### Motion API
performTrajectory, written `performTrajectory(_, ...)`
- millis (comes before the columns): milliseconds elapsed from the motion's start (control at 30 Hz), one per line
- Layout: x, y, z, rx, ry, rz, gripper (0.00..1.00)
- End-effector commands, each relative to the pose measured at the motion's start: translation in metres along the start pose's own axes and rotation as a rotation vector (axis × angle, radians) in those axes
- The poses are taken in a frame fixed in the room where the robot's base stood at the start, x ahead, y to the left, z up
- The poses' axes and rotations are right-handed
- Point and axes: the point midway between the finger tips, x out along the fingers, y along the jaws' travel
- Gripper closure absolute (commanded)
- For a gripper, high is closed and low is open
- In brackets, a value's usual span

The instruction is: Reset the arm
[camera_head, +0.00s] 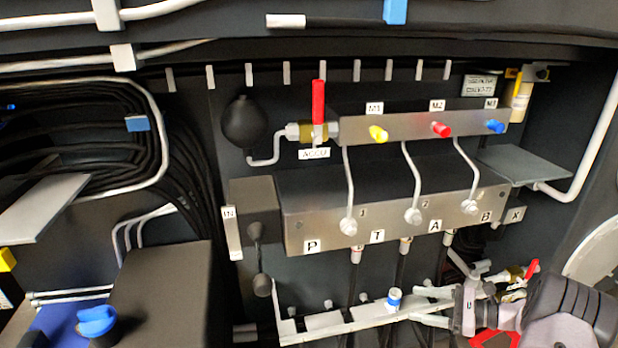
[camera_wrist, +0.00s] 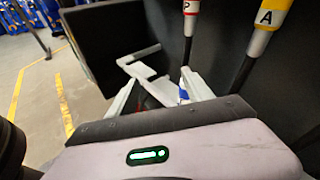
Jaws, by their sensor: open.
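My gripper (camera_head: 418,305) is at the lower right of the head view, below the hydraulic block (camera_head: 390,222), with its fingers pointing left. The fingers are apart and nothing shows gripped between them. A white fitting with a blue top (camera_head: 394,299) stands on the pale rail (camera_head: 345,325) just left of the fingertips; I cannot tell whether they touch it. In the wrist view the two pale fingers of my gripper (camera_wrist: 158,88) spread beyond the dark palm, and a small blue part (camera_wrist: 184,95) shows near the right finger. My dark wrist and arm fill the lower right corner.
Hoses hang below the block, including red-banded (camera_wrist: 191,8) and yellow-banded (camera_wrist: 267,16) ones. A red-handled valve (camera_head: 530,268) is close above my wrist. A black box (camera_head: 165,290) and blue cap (camera_head: 97,320) are at lower left. Open floor (camera_wrist: 35,95) shows left in the wrist view.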

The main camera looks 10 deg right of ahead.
Motion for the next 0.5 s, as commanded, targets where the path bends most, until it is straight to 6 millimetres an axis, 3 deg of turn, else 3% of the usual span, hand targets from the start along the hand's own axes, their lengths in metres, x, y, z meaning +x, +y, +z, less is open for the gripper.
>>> performTrajectory(33,0.024,0.006,0.052,-0.102,0.075,0.111,0.41)
performTrajectory(133,0.061,0.046,0.140,-0.325,0.237,0.320,0.41)
performTrajectory(200,0.077,0.086,0.194,-0.498,0.341,0.443,0.41)
performTrajectory(333,0.085,0.172,0.268,-0.860,0.510,0.619,0.41)
performTrajectory(400,0.077,0.218,0.293,-1.071,0.586,0.680,0.41)
performTrajectory(500,0.061,0.271,0.310,-1.356,0.666,0.721,0.41)
